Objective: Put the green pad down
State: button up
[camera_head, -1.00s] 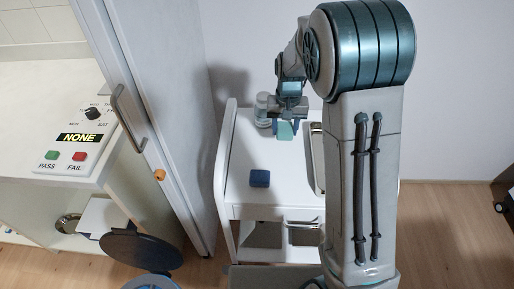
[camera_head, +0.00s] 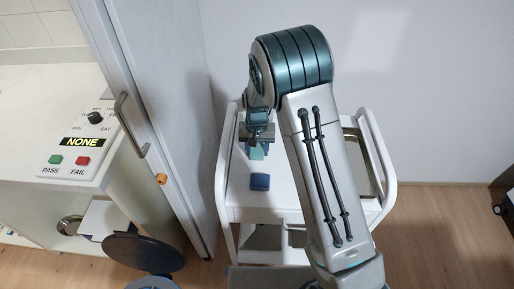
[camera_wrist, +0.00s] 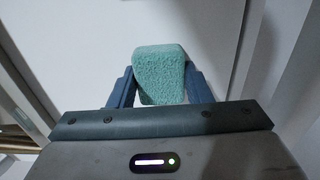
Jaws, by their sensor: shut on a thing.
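The green pad (camera_wrist: 160,72) is a light green, rough-textured block held between the two blue fingers of my gripper (camera_wrist: 160,88) in the wrist view. In the head view the green pad (camera_head: 257,153) hangs below my gripper (camera_head: 258,147), over the white cart (camera_head: 232,196), just behind a dark blue block (camera_head: 260,182). I cannot tell from the head view whether the pad touches the cart top. My arm hides part of the cart.
A metal tray (camera_head: 352,165) lies on the right of the cart top, partly behind my arm. A tall pale door (camera_head: 170,110) with a handle stands at the left. A counter panel with a PASS button (camera_head: 55,160) and a FAIL button (camera_head: 83,161) stands beyond it.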

aim_at(257, 149)
jog(key=shift+f, duration=0.15)
jog(key=o, duration=1.1)
jog(key=s+d+r, duration=0.2)
jog(key=r, duration=0.7)
jog(key=s+d+r, duration=0.2)
jog(key=r, duration=0.6)
jog(key=s+d+r+t, duration=0.1)
jog(key=s+d+r, duration=0.1)
jog(key=s+d, duration=0.4)
jog(key=s+d+r+t, duration=0.1)
jog(key=s+d+r, duration=0.2)
jog(key=s, duration=1.2)
jog(key=d, duration=0.2)
jog(key=shift+s+d+t, duration=0.15)
jog(key=shift+d+t, duration=0.25)
